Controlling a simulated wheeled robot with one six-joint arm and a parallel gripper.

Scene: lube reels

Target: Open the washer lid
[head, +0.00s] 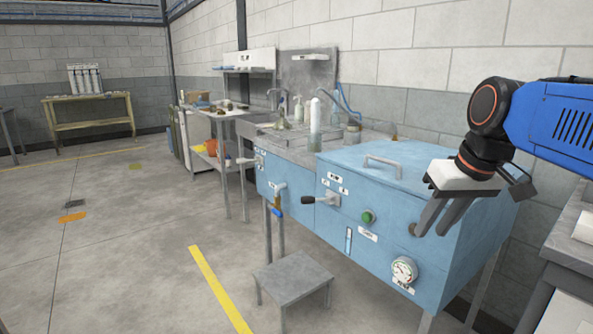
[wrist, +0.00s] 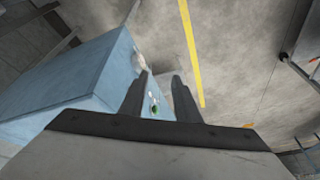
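The washer (head: 375,215) is a light blue metal box on legs against the wall. Its lid (head: 375,163) is the flat blue top, lying shut, with a grey bar handle (head: 382,161) on it. My gripper (head: 430,228) shows in front of the washer's right part, pointing down and to the left, below and to the right of the lid handle. In the wrist view, my gripper (wrist: 160,85) has its two dark fingers apart with nothing between them but background. The blue washer body (wrist: 70,80) fills the left of that view. The handle is not clear there.
A grey bench (head: 570,240) is at the right. Open floor with a yellow line (head: 218,288) lies left.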

